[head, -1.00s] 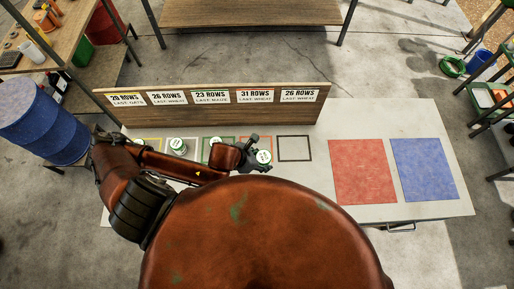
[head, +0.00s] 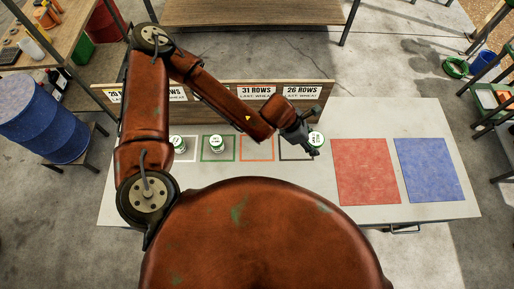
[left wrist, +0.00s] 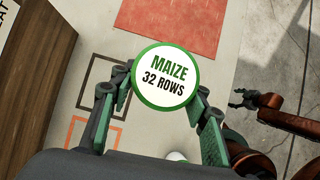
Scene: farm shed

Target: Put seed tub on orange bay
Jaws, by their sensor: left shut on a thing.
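My left gripper (head: 311,143) is shut on a seed tub (head: 316,138) with a round white lid and green rim. In the left wrist view the lid of this tub (left wrist: 165,78) reads "MAIZE 32 ROWS", between the fingers (left wrist: 163,98). The tub is held at the right side of the black bay. The orange bay (head: 257,160) is an empty outlined square left of the black one; part of it shows in the left wrist view (left wrist: 82,119). My right gripper (left wrist: 244,98) appears small in the left wrist view, its fingers apart and empty.
Similar tubs stand in the white bay (head: 178,142) and the green bay (head: 216,141). The black bay (left wrist: 88,78) is empty. A wooden sign board (head: 225,93) runs along the back. Red (head: 365,170) and blue (head: 428,168) mats lie clear on the right.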

